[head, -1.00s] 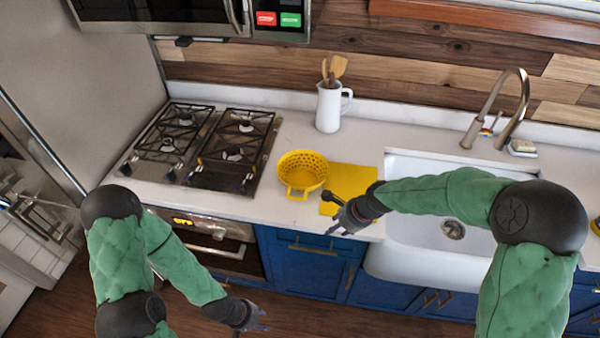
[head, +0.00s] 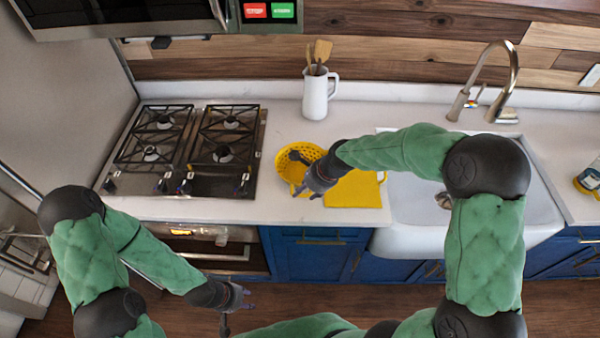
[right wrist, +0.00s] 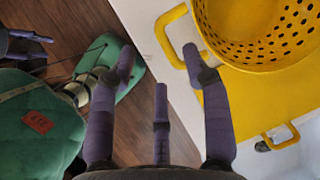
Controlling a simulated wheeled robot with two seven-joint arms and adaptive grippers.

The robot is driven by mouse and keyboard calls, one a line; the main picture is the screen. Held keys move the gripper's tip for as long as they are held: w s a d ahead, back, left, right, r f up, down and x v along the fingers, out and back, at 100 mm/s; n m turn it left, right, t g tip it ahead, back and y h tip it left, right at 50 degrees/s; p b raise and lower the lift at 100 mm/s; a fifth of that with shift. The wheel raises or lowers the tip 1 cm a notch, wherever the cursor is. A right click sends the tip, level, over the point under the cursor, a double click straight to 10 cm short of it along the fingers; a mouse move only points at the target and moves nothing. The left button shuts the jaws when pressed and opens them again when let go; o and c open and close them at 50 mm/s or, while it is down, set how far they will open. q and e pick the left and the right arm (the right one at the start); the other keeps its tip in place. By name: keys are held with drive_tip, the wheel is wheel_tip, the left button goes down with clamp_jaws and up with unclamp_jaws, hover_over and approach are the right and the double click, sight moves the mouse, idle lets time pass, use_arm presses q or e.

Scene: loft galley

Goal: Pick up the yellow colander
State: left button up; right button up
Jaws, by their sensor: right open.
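The yellow colander (head: 286,166) stands on the white counter between the stove and the sink, partly hidden behind my right gripper (head: 308,188). In the right wrist view the colander (right wrist: 262,58) is at the upper right, with its loop handle (right wrist: 172,38) reaching toward the fingers. My right gripper (right wrist: 160,75) is open and empty there, with one fingertip close to the handle; I cannot tell if they touch. My left gripper (head: 246,298) hangs low in front of the cabinets, away from the counter; its finger opening is too small to tell.
A yellow mat or board (head: 356,191) lies right of the colander. A gas stove (head: 185,150) is to the left, a white jug with wooden utensils (head: 316,97) behind, and a white sink with faucet (head: 420,205) to the right. Blue cabinets (head: 310,262) are below.

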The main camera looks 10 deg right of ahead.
sight(300, 196)
drive_tip(key=shift+b+x, duration=0.4)
drive_tip(key=shift+x, duration=3.05)
drive_tip(key=shift+d, duration=0.2)
clamp_jaws()
